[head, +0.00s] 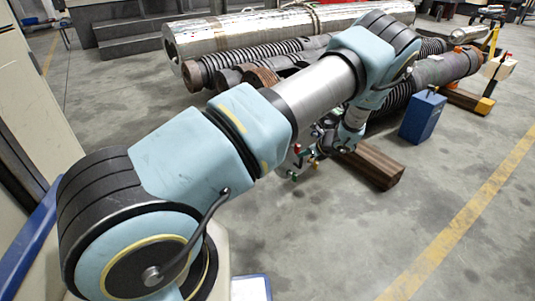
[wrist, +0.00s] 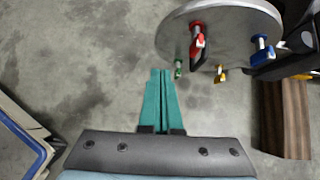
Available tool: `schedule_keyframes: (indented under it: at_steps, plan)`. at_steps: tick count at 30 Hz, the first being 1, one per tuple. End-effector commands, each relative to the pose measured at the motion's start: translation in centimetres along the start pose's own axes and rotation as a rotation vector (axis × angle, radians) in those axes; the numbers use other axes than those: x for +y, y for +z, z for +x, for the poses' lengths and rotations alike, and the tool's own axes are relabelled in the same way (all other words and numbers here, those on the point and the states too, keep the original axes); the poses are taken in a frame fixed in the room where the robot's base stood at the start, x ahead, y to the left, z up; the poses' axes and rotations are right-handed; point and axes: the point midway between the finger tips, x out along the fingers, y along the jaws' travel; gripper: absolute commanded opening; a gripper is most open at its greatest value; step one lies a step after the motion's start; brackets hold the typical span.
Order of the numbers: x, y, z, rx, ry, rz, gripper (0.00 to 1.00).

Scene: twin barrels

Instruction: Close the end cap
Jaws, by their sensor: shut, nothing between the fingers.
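The end cap (wrist: 228,28) is a round grey metal disc at the upper right of the wrist view. It carries a red clamp (wrist: 197,42), a blue clamp (wrist: 262,48), a yellow clamp (wrist: 220,74) and a green clamp (wrist: 179,68) around its rim. A dark bracket (wrist: 290,66) meets its right side. My gripper (wrist: 160,73) has teal fingers pressed together, empty, just left of and below the green clamp in the picture. Whether they touch the cap I cannot tell. In the head view my arm hides most of the cap; the barrel's mouth is not clearly visible.
A brown wooden beam (head: 373,165) lies below the cap area; it also shows at the right of the wrist view (wrist: 283,120). A blue box (head: 422,117) stands to its right. Long pipes (head: 250,36) lie behind my arm. The concrete floor in front is clear.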

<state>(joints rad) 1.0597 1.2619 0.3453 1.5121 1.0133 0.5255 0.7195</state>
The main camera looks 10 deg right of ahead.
Motion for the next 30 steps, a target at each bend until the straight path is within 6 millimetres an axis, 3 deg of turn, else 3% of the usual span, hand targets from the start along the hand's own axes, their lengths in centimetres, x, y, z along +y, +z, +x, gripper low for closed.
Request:
schedule_keyframes:
  at_steps: [2,8,20,30]
  plan:
    - [-0.6,-0.9,0.4,-0.012,-0.014,0.037,0.00]
    - [-0.6,-0.9,2.4,-0.014,-0.013,0.041,0.00]
    - [-0.6,-0.8,10.5,-0.012,-0.012,0.037,0.00]
    - [-0.8,1.9,12.9,-0.012,-0.014,0.037,0.00]
